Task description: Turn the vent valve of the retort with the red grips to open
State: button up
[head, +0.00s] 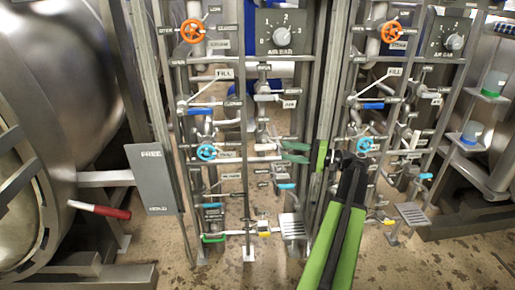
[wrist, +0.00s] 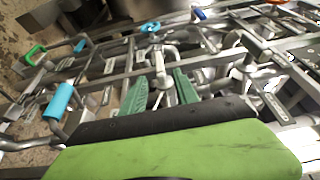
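The retort with the red grip (head: 113,212) on its door lever is the large steel vessel (head: 65,75) at the left in the head view. Its pipe panel stands right of it. I cannot read which label marks the vent valve.
Orange wheels (head: 193,31), blue wheels (head: 206,152), a blue lever (head: 200,111) and cyan handles (head: 287,186) crowd the panels. Steel uprights (head: 318,60) stand between them. A grey plate (head: 152,180) stands by the left vessel. The floor in front is partly clear.

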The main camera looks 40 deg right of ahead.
aim_at(257, 146)
jog(key=x, duration=1.2)
jog(key=shift+w, duration=0.15)
jog(key=shift+c, duration=0.3)
grip_shut()
